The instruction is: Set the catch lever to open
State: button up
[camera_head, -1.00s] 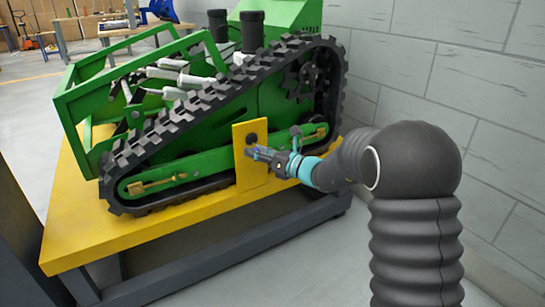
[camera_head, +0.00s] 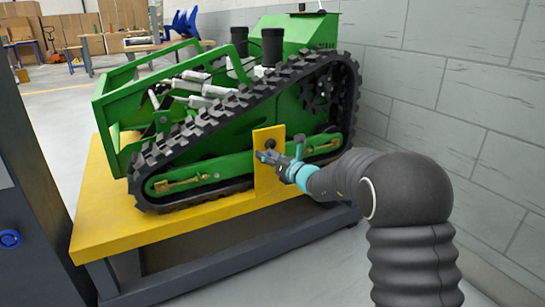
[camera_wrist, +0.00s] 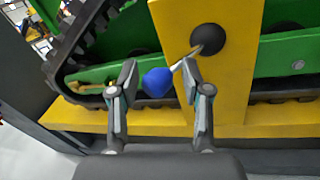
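The catch lever shows in the wrist view as a thin metal rod with a blue knob (camera_wrist: 157,83), on a black round pivot (camera_wrist: 208,42). The rod slants down and left from the pivot to the knob. The pivot is on an upright yellow plate (camera_wrist: 226,100), which in the head view (camera_head: 268,190) stands against the side of the green tracked carrier (camera_head: 225,145). My gripper (camera_wrist: 159,70) is open, its two fingers on either side of the knob with visible gaps. In the head view my gripper (camera_head: 268,158) is in front of the plate and hides the knob.
The carrier stands on a yellow-topped platform (camera_head: 105,215) with a dark frame. A grey block wall (camera_head: 440,75) is close behind and to the right. A dark cabinet (camera_head: 35,200) stands at the left edge.

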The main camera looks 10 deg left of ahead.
jog(key=shift+s+a+r, duration=0.15)
jog(key=shift+a, duration=0.45)
jog(key=shift+d, duration=0.35)
jog(key=v, duration=1.2)
jog(key=shift+d, duration=0.1)
